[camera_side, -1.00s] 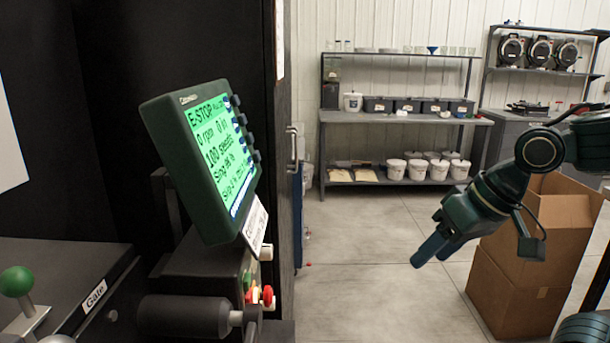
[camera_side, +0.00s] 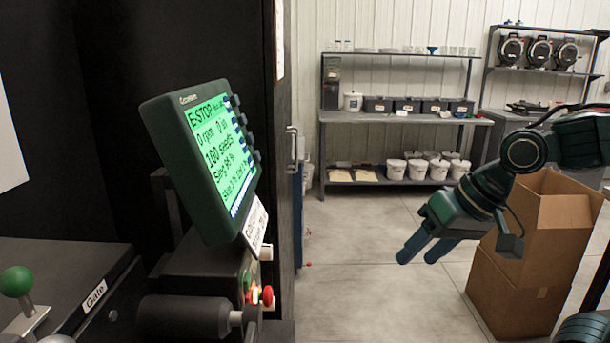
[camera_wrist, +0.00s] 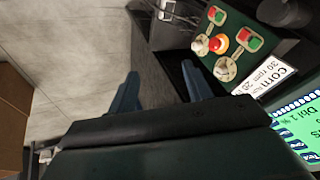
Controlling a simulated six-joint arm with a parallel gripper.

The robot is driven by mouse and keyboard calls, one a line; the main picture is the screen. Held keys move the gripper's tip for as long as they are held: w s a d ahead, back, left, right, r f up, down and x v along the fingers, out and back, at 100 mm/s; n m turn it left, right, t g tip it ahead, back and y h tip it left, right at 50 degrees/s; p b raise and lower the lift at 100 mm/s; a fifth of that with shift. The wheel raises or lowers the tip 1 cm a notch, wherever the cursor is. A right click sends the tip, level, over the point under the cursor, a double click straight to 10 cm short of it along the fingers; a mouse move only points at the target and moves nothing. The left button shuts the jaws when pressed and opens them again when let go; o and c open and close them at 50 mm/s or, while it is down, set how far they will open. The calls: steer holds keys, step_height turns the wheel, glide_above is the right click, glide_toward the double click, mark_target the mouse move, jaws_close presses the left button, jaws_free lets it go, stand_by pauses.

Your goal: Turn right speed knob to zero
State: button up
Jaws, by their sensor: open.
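In the wrist view, a green control panel carries two pale round knobs, one nearer (camera_wrist: 200,45) and one beside the card (camera_wrist: 225,68). I cannot tell which is the right speed knob, and their pointer settings are too small to read. A red mushroom button (camera_wrist: 219,42) sits between them. In the side view the panel is seen edge-on, with one pale knob (camera_side: 266,252) and the red button (camera_side: 267,296) sticking out. My gripper (camera_side: 418,257) is open and empty, well to the right of the panel. Its two spread fingers also show in the wrist view (camera_wrist: 160,72).
A green-lit display (camera_side: 222,150) reading E-STOP and 0 rpm stands above the panel. A corn card (camera_wrist: 267,80) is beside the knobs. A dark cylinder (camera_side: 185,316) is near the panel. Cardboard boxes (camera_side: 520,290) stand behind my gripper. Floor space between gripper and panel is clear.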

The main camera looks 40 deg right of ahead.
mark_target(264, 252)
steer(key=w+f+m+t+y, duration=0.2)
steer(key=w+m+y, duration=0.5)
steer(key=w+m, duration=0.8)
steer(key=m+t, duration=0.1)
steer(key=m, duration=0.6)
steer(key=shift+w+a+t+y, duration=0.2)
steer(key=shift+w+t+y, duration=0.2)
steer(key=shift+a, duration=0.1)
steer(key=x, duration=1.3)
steer(key=shift+w+a+f, duration=0.15)
steer(key=shift+w+a, duration=0.05)
steer(key=shift+w, duration=0.05)
steer(key=c, duration=0.9)
